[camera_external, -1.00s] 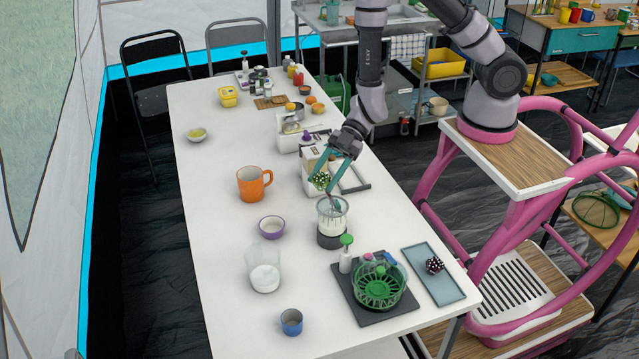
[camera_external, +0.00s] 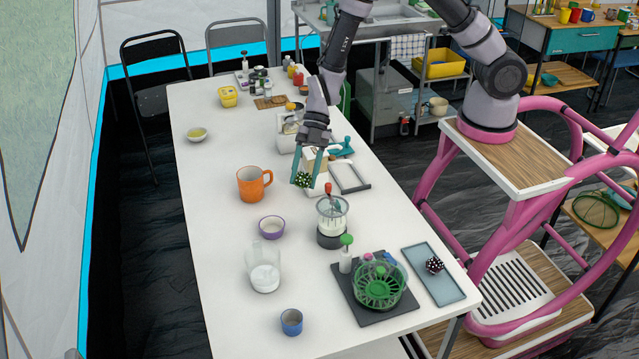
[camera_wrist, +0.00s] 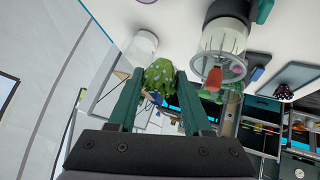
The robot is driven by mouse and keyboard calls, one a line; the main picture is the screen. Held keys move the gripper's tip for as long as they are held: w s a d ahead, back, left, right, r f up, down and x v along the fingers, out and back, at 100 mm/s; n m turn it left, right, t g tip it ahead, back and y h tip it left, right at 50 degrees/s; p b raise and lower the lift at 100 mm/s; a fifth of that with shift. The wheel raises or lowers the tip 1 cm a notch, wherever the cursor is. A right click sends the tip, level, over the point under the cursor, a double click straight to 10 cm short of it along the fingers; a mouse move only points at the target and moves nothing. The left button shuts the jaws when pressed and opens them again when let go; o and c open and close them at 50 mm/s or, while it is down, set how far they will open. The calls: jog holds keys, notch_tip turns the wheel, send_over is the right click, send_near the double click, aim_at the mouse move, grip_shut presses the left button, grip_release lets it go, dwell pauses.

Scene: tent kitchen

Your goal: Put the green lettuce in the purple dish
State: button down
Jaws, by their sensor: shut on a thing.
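The green lettuce (camera_external: 304,180) is a small dark green piece with pale specks. My gripper (camera_external: 303,183) is shut on it, with a teal finger on each side, and holds it above the white table. In the wrist view the lettuce (camera_wrist: 160,77) sits between the tips of the two green fingers. The purple dish (camera_external: 271,227) is a small shallow bowl with a purple rim and a pale inside. It stands on the table nearer the camera and to the left of my gripper. No lettuce shows in it.
A clear-walled blender cup (camera_external: 331,220) with a red-handled tool stands right of the dish. An orange mug (camera_external: 253,184) is behind it, and a glass jar (camera_external: 264,266) is in front. White bins (camera_external: 315,180) stand near my gripper. The table's left side is mostly free.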

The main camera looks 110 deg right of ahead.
aim_at(296, 185)
jog(key=n, duration=0.1)
jog(key=n+g, duration=0.1)
jog(key=g, duration=0.1)
jog(key=shift+w+a+f+n+h, duration=0.2)
jog(key=shift+w+f+n+h, duration=0.15)
jog(key=shift+f+n+h, duration=0.05)
jog(key=n, duration=0.1)
jog(key=f+n+g+h, duration=0.1)
jog(key=n, duration=0.1)
jog(key=shift+w+d, duration=0.15)
jog(key=shift+w, duration=0.2)
jog(key=n, duration=0.1)
jog(key=n+h, duration=0.1)
jog(key=shift+w+d+f+n+g+h, duration=0.1)
jog(key=shift+w+f+n+g+h, duration=0.2)
jog(key=shift+w+f+n+g, duration=0.1)
jog(key=w+d+f+n+t, duration=0.15)
jog(key=w+n+t, duration=0.35)
jog(key=n, duration=0.9)
jog(key=shift+g+h, duration=0.3)
jog(key=shift+g, duration=0.3)
jog(key=shift+w+d+f, duration=0.1)
jog(key=shift+d+f, duration=0.05)
jog(key=shift+f, duration=1.15)
jog(key=shift+w+d+f, duration=0.1)
jog(key=shift+w+f, duration=0.05)
jog(key=shift+f, duration=1.2)
jog(key=shift+w+d+f, duration=0.1)
jog(key=shift+d+f, duration=0.05)
jog(key=shift+f, duration=1.15)
